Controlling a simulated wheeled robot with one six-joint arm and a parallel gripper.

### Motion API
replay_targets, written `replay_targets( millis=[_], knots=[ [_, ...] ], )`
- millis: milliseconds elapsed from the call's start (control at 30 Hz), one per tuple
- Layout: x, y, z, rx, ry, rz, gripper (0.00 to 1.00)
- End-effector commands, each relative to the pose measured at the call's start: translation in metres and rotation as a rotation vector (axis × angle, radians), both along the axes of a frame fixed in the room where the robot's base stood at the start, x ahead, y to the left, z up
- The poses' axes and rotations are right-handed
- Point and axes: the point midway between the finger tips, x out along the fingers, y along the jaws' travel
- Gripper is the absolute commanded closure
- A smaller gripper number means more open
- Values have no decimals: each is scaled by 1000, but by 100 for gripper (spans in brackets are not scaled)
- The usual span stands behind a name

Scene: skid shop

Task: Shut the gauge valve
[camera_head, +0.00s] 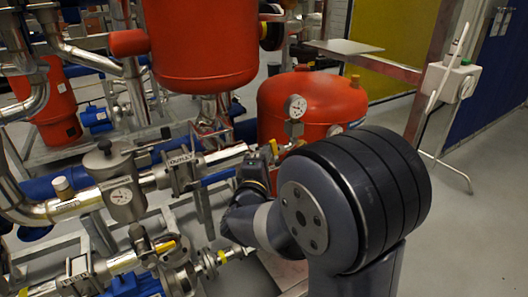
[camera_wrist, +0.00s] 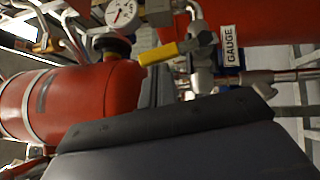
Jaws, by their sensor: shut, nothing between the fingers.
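The gauge valve has a yellow lever (camera_wrist: 160,53) that points left from its metal body (camera_wrist: 202,62) in the wrist view. A white GAUGE tag (camera_wrist: 230,45) hangs just right of it. A round dial gauge (camera_wrist: 121,13) stands above and to the left. In the head view the yellow lever (camera_head: 274,147) shows small, in front of the red tank. My gripper (camera_head: 258,168) is shut and empty, close to the valve on its near left side. In the wrist view its grey body fills the bottom, below the lever; I cannot tell whether it touches anything.
A red tank (camera_head: 310,100) with a dial gauge (camera_head: 295,106) stands behind the valve. Silver pipes, an OUTLET tag (camera_head: 181,160) and another gauge (camera_head: 121,196) crowd the left. A red vessel (camera_wrist: 75,95) fills the left of the wrist view.

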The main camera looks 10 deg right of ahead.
Motion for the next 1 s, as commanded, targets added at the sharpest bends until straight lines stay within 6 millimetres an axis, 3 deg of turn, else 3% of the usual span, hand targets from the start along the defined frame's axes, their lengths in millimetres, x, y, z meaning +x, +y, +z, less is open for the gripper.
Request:
replay_targets(
  millis=[33,333,1000],
  knots=[
    [0,-1,8,18,9,-2,100],
    [2,-8,14,137,47,-1,100],
    [4,-12,10,214,69,-2,100]
  ],
)
